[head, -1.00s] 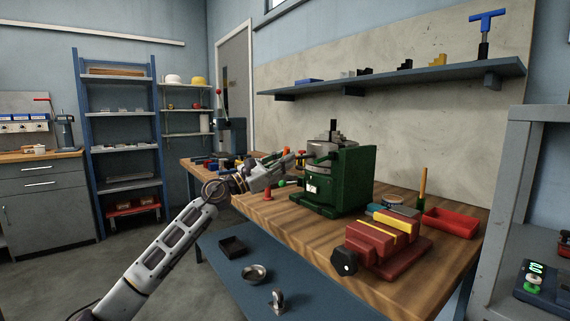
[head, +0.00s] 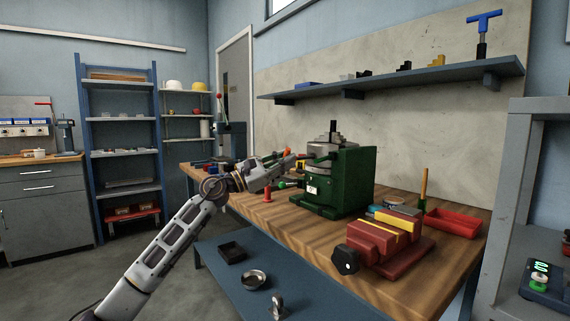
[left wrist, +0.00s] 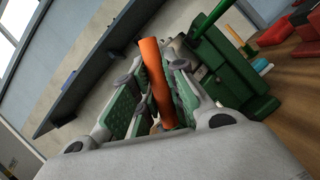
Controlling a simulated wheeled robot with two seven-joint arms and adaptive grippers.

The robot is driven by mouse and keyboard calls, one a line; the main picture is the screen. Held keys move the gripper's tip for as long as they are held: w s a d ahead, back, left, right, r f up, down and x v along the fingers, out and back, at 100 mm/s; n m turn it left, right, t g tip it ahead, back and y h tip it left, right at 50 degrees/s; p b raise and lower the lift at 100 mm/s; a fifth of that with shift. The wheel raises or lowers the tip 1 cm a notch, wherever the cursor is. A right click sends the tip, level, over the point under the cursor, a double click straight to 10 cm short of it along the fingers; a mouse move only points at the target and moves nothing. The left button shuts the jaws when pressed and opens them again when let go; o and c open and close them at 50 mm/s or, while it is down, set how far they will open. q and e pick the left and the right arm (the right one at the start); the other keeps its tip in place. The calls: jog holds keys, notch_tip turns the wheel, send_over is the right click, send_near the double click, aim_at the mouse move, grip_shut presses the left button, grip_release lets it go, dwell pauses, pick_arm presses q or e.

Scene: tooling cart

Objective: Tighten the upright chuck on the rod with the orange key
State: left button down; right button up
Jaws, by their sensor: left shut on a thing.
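The upright grey metal chuck (head: 322,142) sits on a green stand (head: 352,182), with a dark rod (head: 334,127) standing up from its top. My left gripper (head: 290,160) is at the left side of the chuck, close to it. In the left wrist view its fingers (left wrist: 154,95) are shut on the orange key (left wrist: 153,75), whose orange handle runs up between the pads. Only a bit of orange shows at the gripper in the head view. The key's far end is hidden, so I cannot tell whether it touches the chuck. My right gripper is out of view.
A red vise (head: 385,240) and a red tray (head: 453,222) stand on the wooden bench (head: 300,238) to the right. A small red cone-like piece (head: 267,194) stands below my left gripper. A shelf (head: 400,80) runs along the wall above. The bench front is mostly clear.

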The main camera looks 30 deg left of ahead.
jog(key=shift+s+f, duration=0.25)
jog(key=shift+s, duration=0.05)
pick_arm(q)
jog(key=shift+s+a, duration=0.1)
jog(key=shift+s, duration=0.1)
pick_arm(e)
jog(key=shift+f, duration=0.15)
pick_arm(q)
jog(key=shift+s+a+b, duration=0.1)
jog(key=shift+s+b, duration=0.2)
jog(key=shift+b, duration=0.2)
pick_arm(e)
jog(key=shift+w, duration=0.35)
pick_arm(q)
jog(key=shift+s+a+b, duration=0.2)
jog(key=shift+s+b, duration=0.15)
jog(key=shift+s, duration=0.15)
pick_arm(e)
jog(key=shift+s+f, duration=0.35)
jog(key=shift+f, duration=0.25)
pick_arm(q)
jog(key=shift+s, duration=0.15)
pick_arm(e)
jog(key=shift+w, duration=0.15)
